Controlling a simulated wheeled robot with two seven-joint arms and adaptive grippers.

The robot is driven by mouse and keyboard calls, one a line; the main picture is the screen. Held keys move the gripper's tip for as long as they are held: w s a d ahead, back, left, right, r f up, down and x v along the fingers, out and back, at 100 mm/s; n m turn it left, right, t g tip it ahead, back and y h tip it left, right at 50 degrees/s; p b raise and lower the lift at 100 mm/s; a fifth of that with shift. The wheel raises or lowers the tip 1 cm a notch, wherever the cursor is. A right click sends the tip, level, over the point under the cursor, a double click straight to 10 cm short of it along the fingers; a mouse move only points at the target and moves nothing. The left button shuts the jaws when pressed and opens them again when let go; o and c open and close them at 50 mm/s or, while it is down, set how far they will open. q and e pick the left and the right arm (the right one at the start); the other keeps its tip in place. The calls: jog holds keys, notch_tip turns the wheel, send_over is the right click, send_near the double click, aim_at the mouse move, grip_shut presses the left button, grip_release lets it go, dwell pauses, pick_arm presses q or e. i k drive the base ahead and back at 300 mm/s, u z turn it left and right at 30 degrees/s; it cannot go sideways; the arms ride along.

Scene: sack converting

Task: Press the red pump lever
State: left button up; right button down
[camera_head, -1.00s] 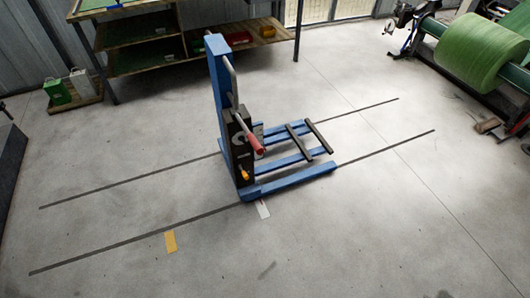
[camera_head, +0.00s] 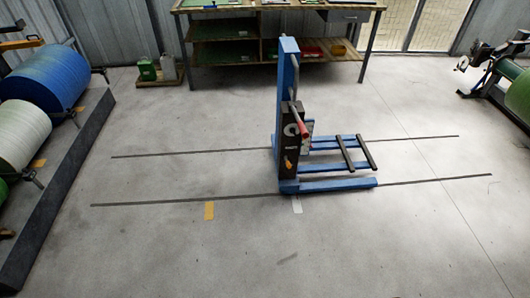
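A blue lift truck (camera_head: 289,80) stands upright on the grey floor, right of the picture's middle. Its red pump lever (camera_head: 303,129) sticks out from the dark box (camera_head: 289,139) on the side of the mast. An orange part (camera_head: 288,164) sits low on that box. Two blue legs and a pair of dark bars (camera_head: 350,152) reach out to the right. Neither of my grippers shows in the head view.
A workbench with shelves (camera_head: 222,52) stands behind. Rolls (camera_head: 45,80) lie behind a dark kerb (camera_head: 62,180) at left. The front floor is clear.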

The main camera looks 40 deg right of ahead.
aim_at(292, 107)
jog(key=u, duration=0.55)
jog(key=k, duration=0.75)
jog(key=u, duration=0.4)
jog(key=i, duration=0.9)
jog(key=z, duration=0.6)
jog(key=i, duration=0.95)
jog(key=z, duration=1.5)
jog(key=i, duration=0.6)
jog(key=z, duration=0.7)
